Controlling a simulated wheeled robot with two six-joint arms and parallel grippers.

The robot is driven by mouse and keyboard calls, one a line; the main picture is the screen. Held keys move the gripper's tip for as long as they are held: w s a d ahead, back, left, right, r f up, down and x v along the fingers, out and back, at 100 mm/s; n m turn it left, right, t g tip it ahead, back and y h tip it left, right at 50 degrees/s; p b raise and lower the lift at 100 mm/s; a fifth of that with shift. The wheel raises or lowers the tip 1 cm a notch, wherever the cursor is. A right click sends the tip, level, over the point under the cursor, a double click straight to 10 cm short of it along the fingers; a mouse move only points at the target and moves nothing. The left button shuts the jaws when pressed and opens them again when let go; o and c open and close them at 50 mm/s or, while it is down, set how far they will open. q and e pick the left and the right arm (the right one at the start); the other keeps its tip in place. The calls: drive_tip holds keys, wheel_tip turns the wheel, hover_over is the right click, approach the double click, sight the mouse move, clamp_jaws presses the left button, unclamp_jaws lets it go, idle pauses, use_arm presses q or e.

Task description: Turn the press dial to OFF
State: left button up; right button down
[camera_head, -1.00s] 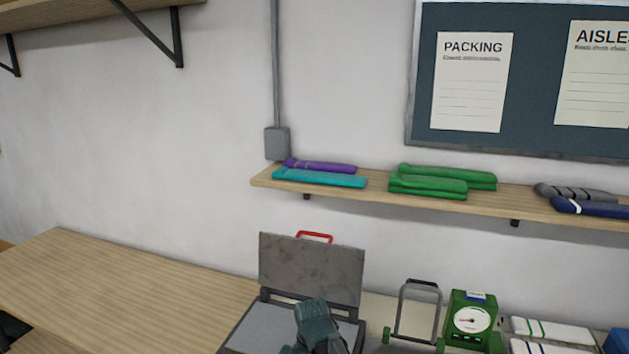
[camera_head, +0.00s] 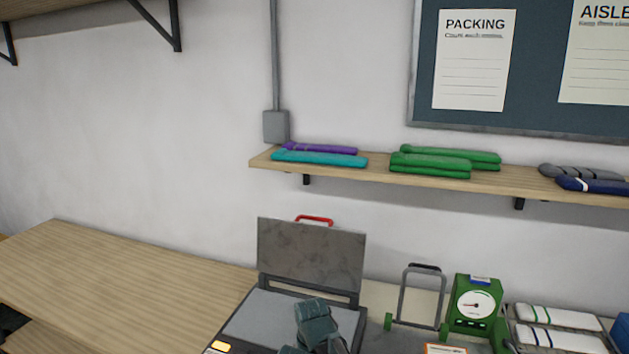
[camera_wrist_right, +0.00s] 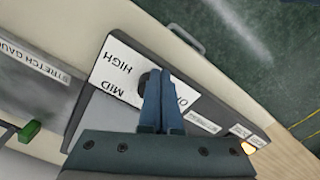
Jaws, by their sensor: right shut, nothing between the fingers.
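The press stands open in the head view, with its grey lid (camera_head: 311,254) raised and a red handle (camera_head: 314,220) on top. In the right wrist view, the press dial, a dark round knob (camera_wrist_right: 146,84), sits on a white label plate (camera_wrist_right: 116,72) reading HIGH and MID. A third word beginning with O is partly covered by my fingers. My right gripper (camera_wrist_right: 160,76) is shut and empty, its tips beside the knob and covering part of it. I cannot tell whether they touch, or where the dial points. My left gripper is not in view.
An amber light (camera_wrist_right: 248,147) glows on the press front edge. A green gauge (camera_head: 474,302), a grey-framed stand (camera_head: 421,296) and a tray of white folded items (camera_head: 556,318) stand right of the press. The wooden table (camera_head: 120,275) at left is clear.

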drive_tip(key=shift+w+d+f, duration=0.1)
drive_tip(key=shift+w+f, duration=0.05)
drive_tip(key=shift+w, duration=0.1)
idle(0.9)
drive_tip(key=shift+d, duration=0.55)
drive_tip(key=shift+w+d, duration=0.1)
drive_tip(key=shift+d, duration=0.1)
drive_tip(key=shift+w+d, duration=0.2)
drive_tip(key=shift+d, duration=0.1)
idle(0.5)
drive_tip(key=shift+s+d, duration=0.2)
drive_tip(key=shift+s, duration=0.15)
